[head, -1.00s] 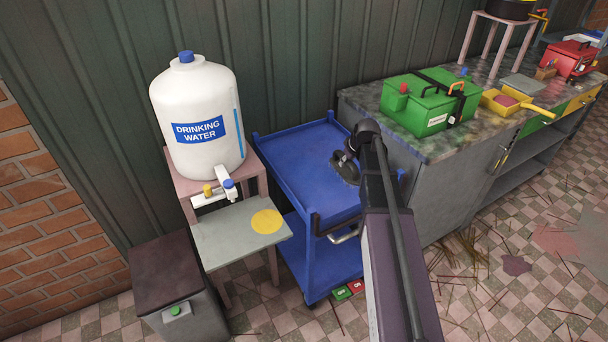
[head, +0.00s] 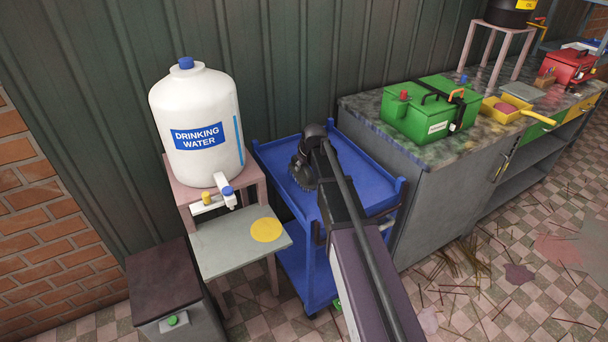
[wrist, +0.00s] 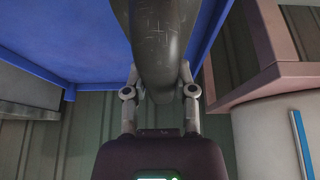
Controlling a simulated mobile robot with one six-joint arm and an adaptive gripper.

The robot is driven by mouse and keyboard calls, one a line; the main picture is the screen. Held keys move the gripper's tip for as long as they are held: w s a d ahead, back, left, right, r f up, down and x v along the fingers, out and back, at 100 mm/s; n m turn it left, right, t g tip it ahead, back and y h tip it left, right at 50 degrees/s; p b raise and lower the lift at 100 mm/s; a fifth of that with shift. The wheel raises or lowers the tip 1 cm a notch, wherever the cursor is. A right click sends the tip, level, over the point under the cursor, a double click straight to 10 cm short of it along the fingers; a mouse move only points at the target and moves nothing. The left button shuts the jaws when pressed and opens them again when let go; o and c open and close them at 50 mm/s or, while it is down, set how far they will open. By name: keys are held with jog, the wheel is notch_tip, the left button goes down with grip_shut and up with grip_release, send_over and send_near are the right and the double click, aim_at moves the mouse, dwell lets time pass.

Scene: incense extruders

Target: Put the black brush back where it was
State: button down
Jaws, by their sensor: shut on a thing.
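My gripper (head: 303,172) is over the left part of the blue trolley's top tray (head: 362,182), partly hidden by its own wrist in the head view. In the wrist view, my gripper (wrist: 160,88) has its two fingers closed on either side of a dark, scuffed, rounded thing, which I take to be the black brush (wrist: 162,42). Its far end runs out of the top of that view.
A white drinking water container (head: 198,125) stands on a pink stand left of the trolley. A grey shelf (head: 222,249) with a yellow disc (head: 267,230) sits below its tap. A bench with a green box (head: 430,108) is at the right. The tray's right part looks clear.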

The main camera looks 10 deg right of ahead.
aim_at(302, 174)
jog(key=shift+f, duration=0.1)
dwell(0.3)
jog(key=shift+f+b, duration=1.7)
jog(key=shift+b, duration=0.1)
jog(key=shift+c, duration=2.2)
grip_release()
jog(key=shift+f, duration=0.1)
jog(key=shift+r, duration=0.2)
jog(key=p+v, duration=1.1)
jog(key=v, duration=0.1)
jog(key=s+f+m+g+h, duration=0.1)
jog(key=s+m+g, duration=0.2)
jog(key=s, duration=2.1)
jog(key=shift+s+a+f+m+g, duration=0.3)
jog(key=shift+s+a+f+g, duration=0.1)
jog(key=shift+g, duration=0.5)
